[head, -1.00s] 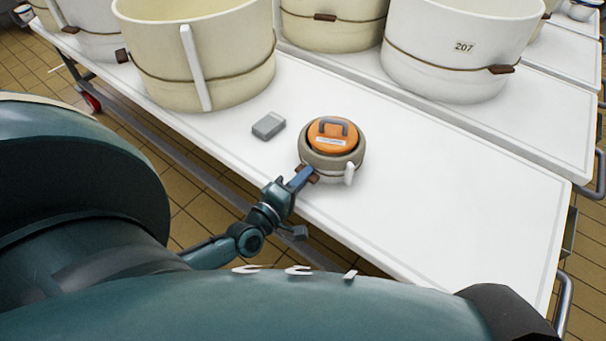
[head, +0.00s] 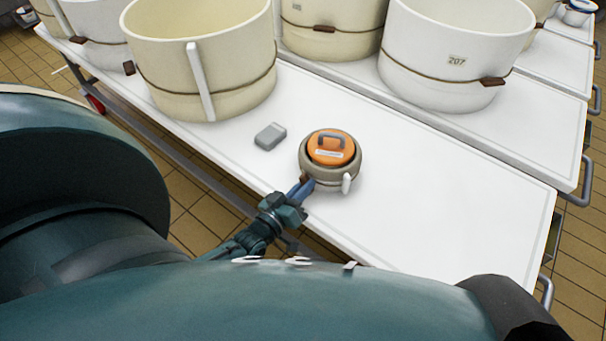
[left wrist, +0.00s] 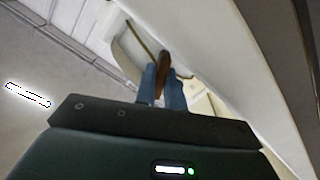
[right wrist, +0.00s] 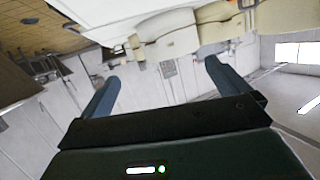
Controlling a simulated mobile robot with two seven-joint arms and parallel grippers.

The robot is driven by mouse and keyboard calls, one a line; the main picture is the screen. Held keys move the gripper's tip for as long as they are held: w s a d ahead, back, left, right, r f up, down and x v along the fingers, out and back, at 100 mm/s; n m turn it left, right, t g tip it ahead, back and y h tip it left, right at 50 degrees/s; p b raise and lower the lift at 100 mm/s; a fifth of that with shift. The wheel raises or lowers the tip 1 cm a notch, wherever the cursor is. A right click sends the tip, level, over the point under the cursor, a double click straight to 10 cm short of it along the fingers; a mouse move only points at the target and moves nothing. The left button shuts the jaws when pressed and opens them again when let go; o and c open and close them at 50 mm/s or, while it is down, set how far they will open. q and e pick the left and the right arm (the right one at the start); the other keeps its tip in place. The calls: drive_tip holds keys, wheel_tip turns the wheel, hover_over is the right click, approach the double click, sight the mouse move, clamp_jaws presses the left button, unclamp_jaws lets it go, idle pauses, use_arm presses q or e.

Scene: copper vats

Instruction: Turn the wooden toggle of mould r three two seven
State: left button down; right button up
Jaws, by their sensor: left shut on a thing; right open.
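A small round beige mould (head: 347,176) stands on the white table, with an orange disc (head: 330,146) with a grey handle in its top. A pale label lies on the disc, too small to read. My left gripper (head: 302,187) is at the mould's near left side, shut on the brown wooden toggle (head: 305,178). In the left wrist view the toggle (left wrist: 164,64) stands between the two blue fingers. My right gripper (right wrist: 161,72) is open and empty in the right wrist view; it is out of the head view.
A grey box (head: 270,136) lies on the table left of the mould. A large cream vat (head: 170,95) stands behind, and a white vat marked 207 (head: 430,80) stands on the table beyond. The white table (head: 440,190) is clear right of the mould.

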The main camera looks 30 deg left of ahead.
use_arm(q)
drive_tip(key=m+p, duration=0.1)
drive_tip(key=m, duration=0.1)
drive_tip(key=shift+m, duration=1.4)
drive_tip(key=shift+p, duration=0.3)
drive_tip(key=shift+m, duration=0.5)
use_arm(e)
drive_tip(key=shift+r+m, duration=0.35)
drive_tip(key=shift+m, duration=0.05)
drive_tip(key=shift+s+f, duration=0.1)
use_arm(q)
drive_tip(key=c, duration=1.5)
unclamp_jaws()
